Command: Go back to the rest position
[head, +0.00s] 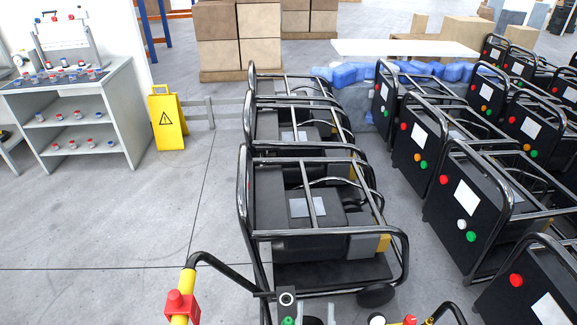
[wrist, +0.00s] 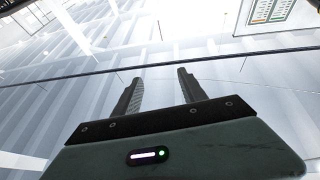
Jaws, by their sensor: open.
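My gripper (wrist: 158,90) shows in the wrist view. Its two dark fingers stand apart with nothing between them, so it is open and empty. Behind the fingers is a bright, washed-out background that looks like a high wall or ceiling, crossed by a dark line. In the head view I cannot see my gripper.
Wheeled machines with black tube frames (head: 325,235) stand in a row at the centre. More machines (head: 470,215) stand at the right. At the left are a grey workbench (head: 88,95) and a yellow warning sign (head: 167,118). Stacked boxes (head: 240,35) stand behind. Floor (head: 130,225) at left is clear.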

